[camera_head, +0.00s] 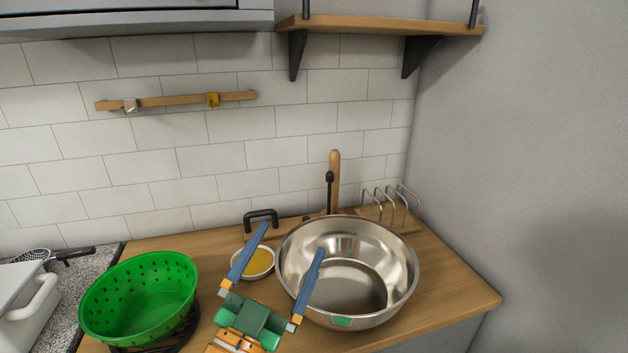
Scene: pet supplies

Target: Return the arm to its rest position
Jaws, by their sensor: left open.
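My left gripper (276,268) comes in from the bottom of the head view, with a green and orange body and two blue fingers. The fingers are spread wide and nothing is held between them. One finger passes in front of a small white bowl (262,275) of yellow contents. The other finger overlaps the near left side of a large shiny metal bowl (400,270); I cannot tell whether it touches. My right gripper is not in view.
A green perforated basket (140,297) stands at the left on a dark base. A wooden counter (455,292) has free room at the right. A wire rack (392,207) stands at the back right. A tiled wall (180,160) and a shelf (380,27) bound the space.

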